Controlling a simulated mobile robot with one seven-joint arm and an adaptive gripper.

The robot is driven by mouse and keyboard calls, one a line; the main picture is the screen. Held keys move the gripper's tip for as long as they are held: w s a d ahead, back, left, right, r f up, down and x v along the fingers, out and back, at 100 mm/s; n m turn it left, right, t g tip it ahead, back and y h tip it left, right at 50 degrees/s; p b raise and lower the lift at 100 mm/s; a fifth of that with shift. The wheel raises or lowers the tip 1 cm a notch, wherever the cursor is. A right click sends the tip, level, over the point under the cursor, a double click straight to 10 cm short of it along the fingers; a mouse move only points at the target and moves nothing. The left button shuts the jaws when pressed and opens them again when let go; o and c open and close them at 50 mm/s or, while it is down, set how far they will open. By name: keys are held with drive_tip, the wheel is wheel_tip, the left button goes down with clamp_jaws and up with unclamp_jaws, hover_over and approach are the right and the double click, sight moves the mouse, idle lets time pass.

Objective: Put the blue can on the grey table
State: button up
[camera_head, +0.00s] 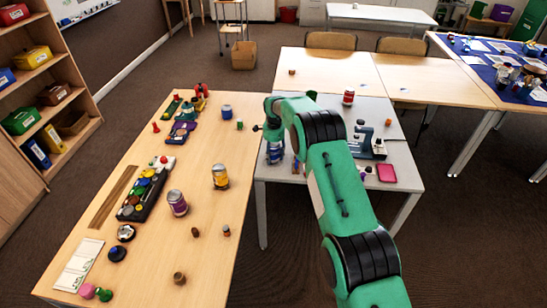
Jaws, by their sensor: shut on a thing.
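A blue can (275,153) is at the end of my green arm, with my gripper (271,134) shut on its upper part. The can looks upright and appears over the left side of the grey table (407,177). I cannot tell whether its base touches the tabletop. My arm hides much of the middle of the grey table. A smaller blue can (227,112) stands on the wooden table to the left.
The wooden table (215,262) holds a yellow can (220,177), a purple can (177,203) and several small toys.

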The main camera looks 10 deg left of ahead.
drive_tip(key=shift+f, duration=0.15)
drive_tip(key=o, duration=0.8)
wheel_tip(320, 180, up, 12)
drive_tip(key=p, duration=0.3)
drive_tip(key=shift+d, duration=0.1)
idle(0.8)
drive_tip(key=shift+r, duration=0.25)
